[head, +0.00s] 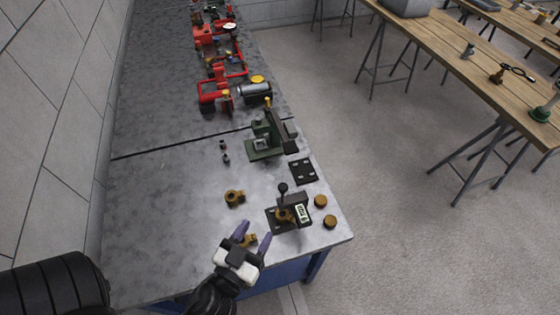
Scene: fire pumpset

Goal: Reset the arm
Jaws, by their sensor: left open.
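My left gripper (253,239) comes in from the bottom of the head view over the near end of the grey metal table (160,215). Its two purple fingers are spread apart. A small brass part (249,240) shows between and just beyond the fingertips; I cannot tell whether they touch it, and nothing looks gripped. Another brass part (235,197) lies on the table just beyond the gripper. A small black fixture with a knobbed lever (283,190) and a brass piece in it stands to the right. My right gripper is not in view.
Two brass discs (330,221) lie near the table's right edge. A black plate (304,171) and a green machine (266,140) stand farther back. Red pump assemblies (218,85) fill the far end. A wall runs along the left. The table's left middle is clear. Wooden tables (470,50) stand right.

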